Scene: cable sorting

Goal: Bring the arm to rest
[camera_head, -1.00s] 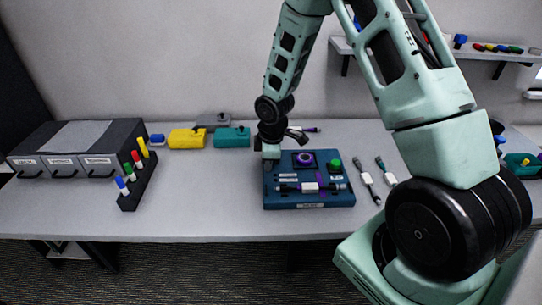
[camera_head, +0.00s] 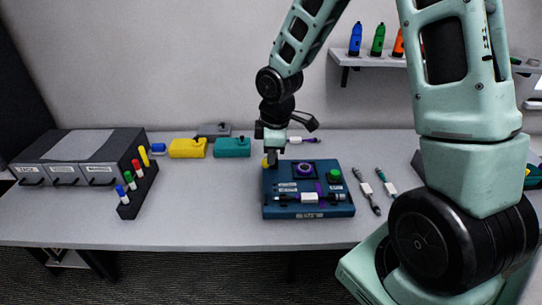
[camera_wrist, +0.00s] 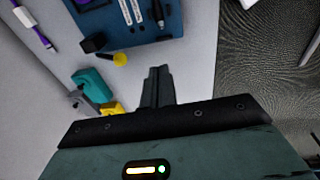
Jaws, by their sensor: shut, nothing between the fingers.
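My gripper (camera_head: 272,158) is shut and empty. In the head view it hangs above the back left corner of the dark blue board (camera_head: 310,212). In the wrist view its closed fingers (camera_wrist: 156,85) point at the table beside that board (camera_wrist: 170,20).
A drawer unit (camera_head: 75,145) and a rack of markers (camera_head: 133,192) stand at the left. Yellow (camera_head: 187,148) and teal (camera_head: 232,147) boxes sit at the back. Cables (camera_head: 367,189) lie right of the board. A wall shelf (camera_head: 370,62) holds bottles. The front left table is clear.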

